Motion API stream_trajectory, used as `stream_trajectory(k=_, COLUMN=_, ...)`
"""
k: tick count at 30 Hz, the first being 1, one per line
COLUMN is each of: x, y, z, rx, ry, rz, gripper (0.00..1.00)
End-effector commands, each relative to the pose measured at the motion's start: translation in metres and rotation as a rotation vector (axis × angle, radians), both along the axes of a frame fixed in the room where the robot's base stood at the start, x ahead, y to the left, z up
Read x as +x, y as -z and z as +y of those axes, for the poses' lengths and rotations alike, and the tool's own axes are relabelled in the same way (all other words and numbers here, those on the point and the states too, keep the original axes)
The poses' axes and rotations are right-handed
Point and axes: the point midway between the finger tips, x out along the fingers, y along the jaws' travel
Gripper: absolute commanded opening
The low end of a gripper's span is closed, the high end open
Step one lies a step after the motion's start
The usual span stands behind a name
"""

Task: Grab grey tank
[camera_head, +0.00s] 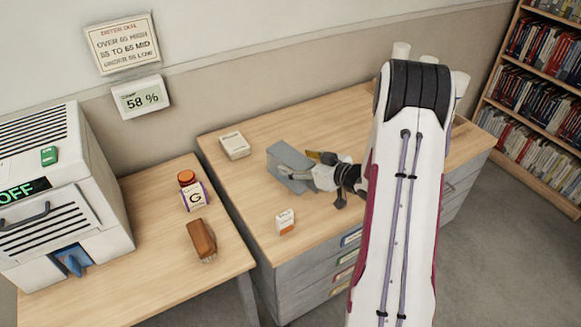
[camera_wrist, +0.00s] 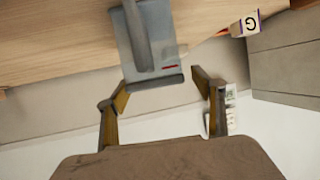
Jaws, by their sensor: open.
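The grey tank (camera_head: 290,180) is a box with a handle on top, resting on the wooden desk at the centre of the head view. In the wrist view the tank (camera_wrist: 166,30) reaches down from the top edge, its handle along its middle. My gripper (camera_head: 312,170) is low over the desk at the tank's right end. In the wrist view my gripper (camera_wrist: 160,84) has its two fingers spread, one on each side of the tank's near end. I cannot tell whether either finger touches it. The far part of the tank is cut off in the wrist view.
A pale flat box (camera_head: 234,146) lies behind and left of the tank, and a small white-orange carton (camera_head: 285,221) stands in front. On the left table are a jar marked G (camera_head: 195,197), a brown brush-like block (camera_head: 201,240) and a white machine (camera_head: 60,200). A bookcase (camera_head: 535,100) stands right.

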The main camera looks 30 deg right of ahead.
Motion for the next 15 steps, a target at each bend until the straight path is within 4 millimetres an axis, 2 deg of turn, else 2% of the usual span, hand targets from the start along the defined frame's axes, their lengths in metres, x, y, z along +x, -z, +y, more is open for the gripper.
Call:
stream_trajectory(k=9, x=0.032, y=0.010, z=0.005, rx=-0.001, ry=-0.002, rz=0.000, gripper=0.68)
stream_trajectory(k=15, x=0.039, y=0.013, z=0.005, rx=-0.002, ry=0.001, rz=0.000, gripper=0.68)
